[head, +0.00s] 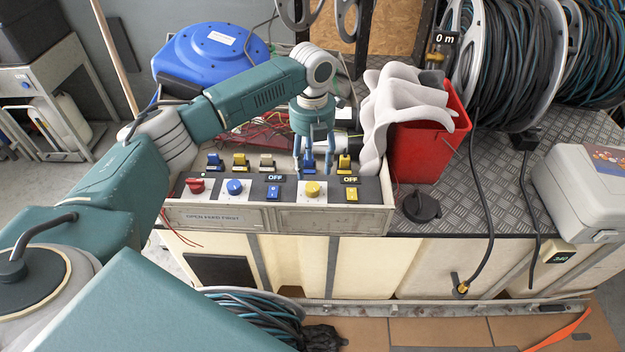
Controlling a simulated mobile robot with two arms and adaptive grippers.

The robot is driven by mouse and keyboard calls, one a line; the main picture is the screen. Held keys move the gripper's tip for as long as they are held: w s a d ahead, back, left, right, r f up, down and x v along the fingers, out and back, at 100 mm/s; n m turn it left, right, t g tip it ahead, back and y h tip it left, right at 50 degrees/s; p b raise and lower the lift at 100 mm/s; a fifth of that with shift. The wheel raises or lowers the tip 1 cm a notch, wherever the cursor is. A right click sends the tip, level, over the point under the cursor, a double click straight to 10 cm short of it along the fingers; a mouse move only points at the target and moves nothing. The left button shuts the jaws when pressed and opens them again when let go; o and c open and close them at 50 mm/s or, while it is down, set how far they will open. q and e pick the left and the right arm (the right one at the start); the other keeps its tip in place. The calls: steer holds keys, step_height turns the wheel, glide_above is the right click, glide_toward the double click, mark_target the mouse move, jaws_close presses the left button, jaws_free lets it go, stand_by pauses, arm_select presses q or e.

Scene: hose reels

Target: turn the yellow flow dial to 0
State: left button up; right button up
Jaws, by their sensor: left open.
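The yellow flow dial (312,188) is a round knob on a pale plate on the sloped control panel (225,217). Its scale and pointer are too small to read. My left gripper (314,170) points down just above and behind the dial. Its fingers are apart with nothing held between them. The dial's face shows below the fingertips. I cannot tell whether the fingers touch it. My right gripper is not in view.
Left of the dial are a blue switch (273,193), a blue dial (235,187) and a red knob (196,186). A yellow switch (352,194) is to its right. Several levers line the panel's back. A red bin (425,145) with grey cloth (385,115) stands right.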

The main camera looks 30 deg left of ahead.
mark_target(312, 186)
arm_select(q)
steer(key=f, duration=0.3)
steer(key=shift+s+f, duration=0.2)
steer(key=shift+f, duration=0.05)
step_height(312, 186, down, 4)
steer(key=shift+w+p, duration=0.15)
steer(key=shift+p, duration=0.25)
steer(key=shift+f, duration=0.5)
steer(key=c, duration=1.2)
steer(key=shift+o, duration=0.2)
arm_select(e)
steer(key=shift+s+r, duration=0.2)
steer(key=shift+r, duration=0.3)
